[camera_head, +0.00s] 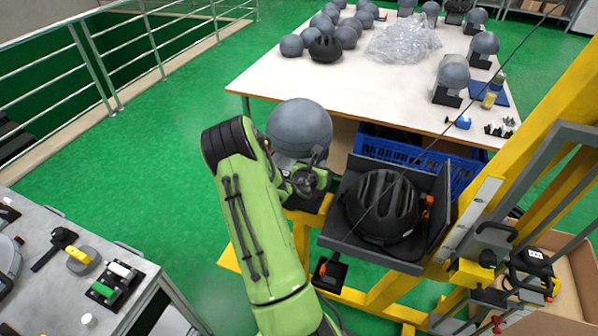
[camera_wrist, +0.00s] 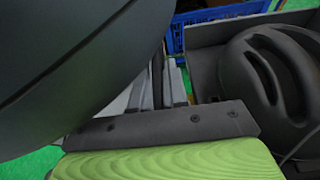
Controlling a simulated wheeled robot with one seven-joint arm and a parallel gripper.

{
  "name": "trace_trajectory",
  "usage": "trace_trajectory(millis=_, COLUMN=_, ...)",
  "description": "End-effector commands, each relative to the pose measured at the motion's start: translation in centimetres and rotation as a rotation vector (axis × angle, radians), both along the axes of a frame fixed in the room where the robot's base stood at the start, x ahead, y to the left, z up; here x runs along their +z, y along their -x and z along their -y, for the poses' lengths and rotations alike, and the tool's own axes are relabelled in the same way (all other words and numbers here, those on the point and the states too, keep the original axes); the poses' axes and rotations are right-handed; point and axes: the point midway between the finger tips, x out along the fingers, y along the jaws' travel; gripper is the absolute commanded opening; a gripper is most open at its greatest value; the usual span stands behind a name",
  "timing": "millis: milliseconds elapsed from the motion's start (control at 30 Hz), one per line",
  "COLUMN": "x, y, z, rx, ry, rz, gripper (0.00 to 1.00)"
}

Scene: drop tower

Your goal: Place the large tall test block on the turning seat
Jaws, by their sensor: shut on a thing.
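A large grey rounded block (camera_head: 300,127), like a headform, is held up by my gripper (camera_head: 310,182) just left of the drop tower. In the wrist view it is the big dark curved shape (camera_wrist: 70,70) at the left. My gripper is shut on it; the exact grip is partly hidden by the block and my wrist. A dark L-shaped seat (camera_head: 436,190) on the yellow tower bears a black vented helmet (camera_head: 383,207). The helmet also shows at the right of the wrist view (camera_wrist: 268,85). The gripper is left of the seat, apart from the helmet.
A white table (camera_head: 300,82) behind carries several grey headforms and clear plastic wrap (camera_head: 403,42). A blue crate (camera_head: 463,172) stands behind the seat. The yellow tower frame (camera_head: 545,130) rises at right. A metal bench (camera_head: 60,305) with tools is at front left. Green floor is free at left.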

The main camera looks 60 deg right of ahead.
Motion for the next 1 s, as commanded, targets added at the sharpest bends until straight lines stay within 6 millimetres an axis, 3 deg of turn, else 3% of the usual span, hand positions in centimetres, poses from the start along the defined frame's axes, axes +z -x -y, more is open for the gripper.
trace_trajectory(millis=100, x=-2.9, y=-0.1, z=0.1, rx=0.002, ry=0.004, rz=0.003, gripper=0.00)
trace_trajectory(millis=333, x=-5.1, y=-0.1, z=0.1, rx=0.003, ry=0.005, rz=0.004, gripper=0.00)
trace_trajectory(millis=500, x=-7.8, y=-0.1, z=0.1, rx=0.003, ry=0.005, rz=0.003, gripper=0.00)
trace_trajectory(millis=867, x=-8.0, y=-0.2, z=0.1, rx=0.004, ry=0.006, rz=0.005, gripper=0.00)
trace_trajectory(millis=900, x=-8.3, y=-0.1, z=-0.1, rx=0.002, ry=0.000, rz=0.001, gripper=0.17)
trace_trajectory(millis=1000, x=-8.3, y=-0.1, z=-0.1, rx=0.001, ry=0.000, rz=0.002, gripper=0.32)
